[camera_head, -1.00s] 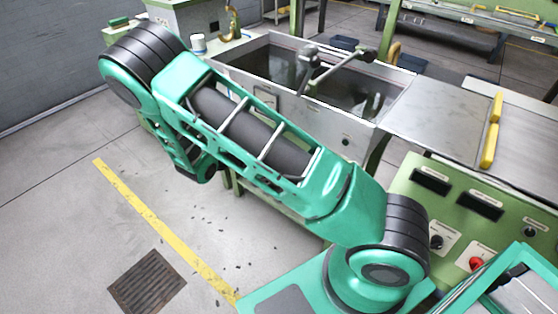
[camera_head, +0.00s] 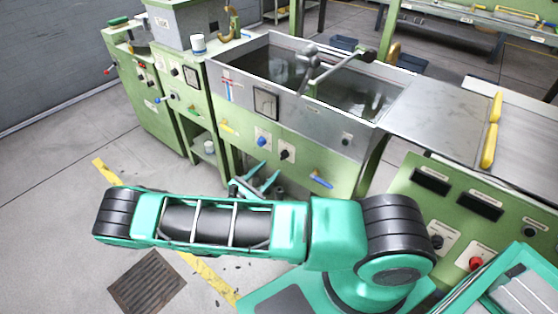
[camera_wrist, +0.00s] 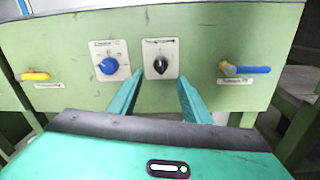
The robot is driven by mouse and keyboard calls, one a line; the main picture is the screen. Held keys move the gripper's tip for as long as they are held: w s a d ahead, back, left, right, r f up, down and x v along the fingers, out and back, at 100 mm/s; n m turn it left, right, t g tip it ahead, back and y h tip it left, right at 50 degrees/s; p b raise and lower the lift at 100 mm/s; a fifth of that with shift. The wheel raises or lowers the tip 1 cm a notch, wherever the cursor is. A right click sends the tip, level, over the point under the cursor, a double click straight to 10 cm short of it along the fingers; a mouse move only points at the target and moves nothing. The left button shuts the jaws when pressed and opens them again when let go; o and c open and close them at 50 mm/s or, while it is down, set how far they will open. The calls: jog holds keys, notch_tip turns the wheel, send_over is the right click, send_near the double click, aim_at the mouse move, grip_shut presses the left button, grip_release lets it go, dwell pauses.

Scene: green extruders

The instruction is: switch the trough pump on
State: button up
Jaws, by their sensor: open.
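The steel water trough (camera_head: 345,95) stands on a green cabinet whose front panel carries a blue knob (camera_head: 262,142) and a black knob (camera_head: 285,155). My gripper (camera_head: 268,170) is open and empty, low in front of this panel. In the wrist view, the black knob (camera_wrist: 160,66) sits on a white plate ahead of and between my fingers (camera_wrist: 159,80). The blue knob (camera_wrist: 107,66), with a scale around it, is left of the left finger. I see no contact with either knob. The plate lettering is too small to read surely.
A yellow lever (camera_wrist: 35,76) is at the panel's left and a blue lever (camera_wrist: 245,70) at its right. A control panel with a red knob (camera_head: 476,264) is at the right. Open floor with a drain grate (camera_head: 147,283) lies at the left.

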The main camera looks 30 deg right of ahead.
aim_at(281, 158)
jog(key=x, duration=0.8)
jog(key=c, duration=1)
